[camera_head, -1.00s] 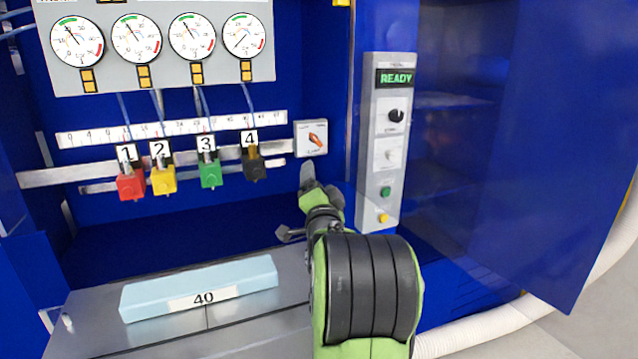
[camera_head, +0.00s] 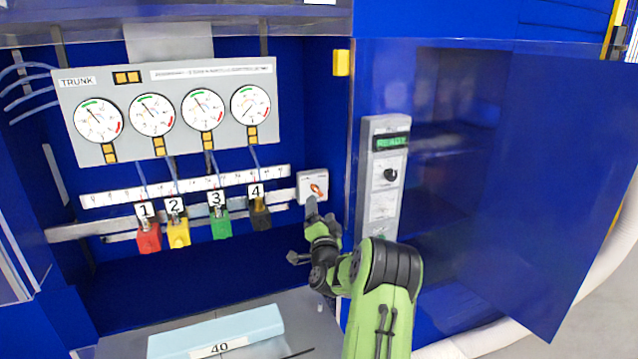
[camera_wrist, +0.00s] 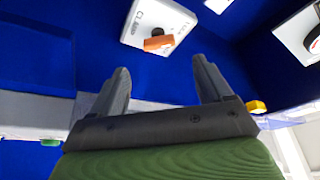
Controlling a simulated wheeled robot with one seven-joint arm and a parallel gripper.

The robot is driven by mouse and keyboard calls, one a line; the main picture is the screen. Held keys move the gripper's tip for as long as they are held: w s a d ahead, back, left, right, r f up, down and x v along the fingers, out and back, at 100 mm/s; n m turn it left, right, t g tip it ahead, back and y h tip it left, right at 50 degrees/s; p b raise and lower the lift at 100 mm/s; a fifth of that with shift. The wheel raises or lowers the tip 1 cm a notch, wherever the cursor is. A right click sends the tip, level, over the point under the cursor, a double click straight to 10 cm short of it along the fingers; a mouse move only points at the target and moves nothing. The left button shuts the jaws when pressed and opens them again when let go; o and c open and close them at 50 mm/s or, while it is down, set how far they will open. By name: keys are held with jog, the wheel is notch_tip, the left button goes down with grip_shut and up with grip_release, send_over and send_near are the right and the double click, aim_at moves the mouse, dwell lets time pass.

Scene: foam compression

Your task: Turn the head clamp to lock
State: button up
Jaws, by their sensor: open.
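The head clamp is a white square plate (camera_head: 306,187) with an orange lever handle (camera_head: 317,190), on the blue back wall at the right end of the rail. In the wrist view the clamp plate (camera_wrist: 178,14), with part of the word "CLAMP" readable, and its orange handle (camera_wrist: 158,43) lie ahead, between and beyond my fingertips. The handle lies roughly sideways there, slightly tilted. My gripper (camera_wrist: 161,80) is open and empty, its two grey fingers apart. In the head view my gripper (camera_head: 312,208) is just below the plate; touching cannot be told, but the wrist view shows a gap.
Numbered blocks in red (camera_head: 148,238), yellow (camera_head: 179,233), green (camera_head: 220,226) and black (camera_head: 260,216) hang left of the clamp. A control panel (camera_head: 384,180) reading READY stands right. A pale blue foam block (camera_head: 215,333) marked 40 lies below. A blue door (camera_head: 560,190) stands open.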

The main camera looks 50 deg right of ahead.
aim_at(318, 192)
jog(key=p+x, duration=0.1)
jog(key=x, duration=0.6)
jog(key=shift+w+d, duration=0.15)
jog(key=shift+c, duration=0.4)
jog(key=c, duration=0.9)
jog(key=shift+b, duration=0.3)
jog(key=shift+c, duration=0.3)
